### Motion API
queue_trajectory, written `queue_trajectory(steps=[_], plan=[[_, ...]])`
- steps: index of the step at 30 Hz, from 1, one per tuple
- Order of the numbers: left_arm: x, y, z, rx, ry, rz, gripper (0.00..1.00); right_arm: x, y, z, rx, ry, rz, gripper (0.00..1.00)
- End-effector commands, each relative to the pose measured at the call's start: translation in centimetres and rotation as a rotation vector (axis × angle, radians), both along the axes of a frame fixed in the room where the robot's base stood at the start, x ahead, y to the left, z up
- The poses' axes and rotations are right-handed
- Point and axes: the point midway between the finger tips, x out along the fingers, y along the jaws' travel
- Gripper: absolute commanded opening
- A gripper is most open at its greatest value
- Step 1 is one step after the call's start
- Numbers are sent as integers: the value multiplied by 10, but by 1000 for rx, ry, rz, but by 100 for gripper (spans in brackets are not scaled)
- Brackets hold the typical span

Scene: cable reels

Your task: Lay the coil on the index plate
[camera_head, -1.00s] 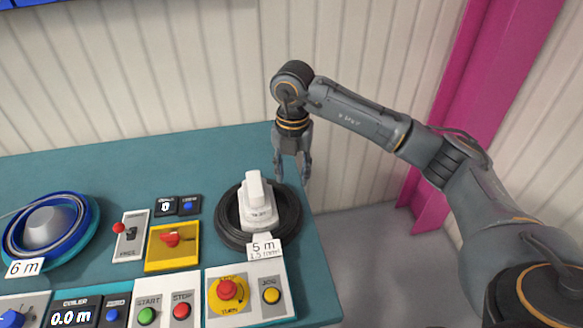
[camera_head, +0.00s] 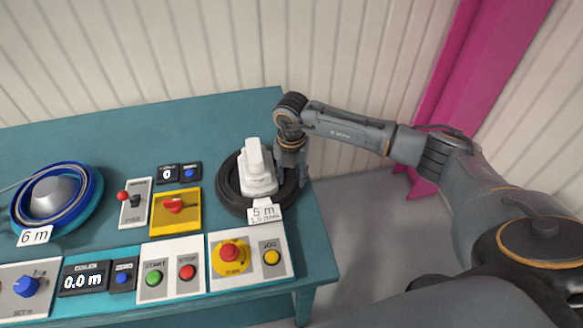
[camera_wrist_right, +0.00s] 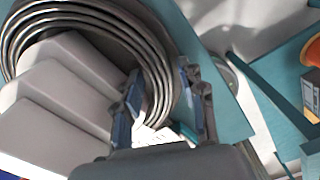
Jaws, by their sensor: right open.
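A dark coil (camera_head: 229,187) lies around a white stepped block (camera_head: 257,172) at the right end of the teal table, with a tag (camera_head: 267,212) reading 5 m. My right gripper (camera_head: 293,178) is open at the coil's right side. In the right wrist view the coil (camera_wrist_right: 150,45) shows as several grey loops, and the open fingers (camera_wrist_right: 160,108) stand on either side of its loops. I cannot tell whether they touch it. I cannot pick out an index plate for certain. My left gripper is out of view.
A blue coil (camera_head: 88,195) around a grey hub, tagged 6 m, lies at the left. Between the coils are a red-knobbed lever (camera_head: 133,203) and a yellow switch box (camera_head: 175,212). Button panels (camera_head: 171,273) line the front edge. The table's back is clear.

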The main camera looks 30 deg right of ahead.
Motion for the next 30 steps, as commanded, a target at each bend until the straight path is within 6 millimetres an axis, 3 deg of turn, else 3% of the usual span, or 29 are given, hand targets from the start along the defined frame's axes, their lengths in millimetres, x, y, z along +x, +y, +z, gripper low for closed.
queue_trajectory(steps=[7,13,16,17,21,30], plan=[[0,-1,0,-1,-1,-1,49,0,0,-1,1,-1,1,41],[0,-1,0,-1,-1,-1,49,0,0,-1,1,-1,1,0],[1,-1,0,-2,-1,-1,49,0,0,0,1,-1,1,0],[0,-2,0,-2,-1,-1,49,0,0,0,1,-1,1,27],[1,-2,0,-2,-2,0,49,0,0,0,1,-1,1,0],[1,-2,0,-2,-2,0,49,1,1,1,2,-4,1,0]])
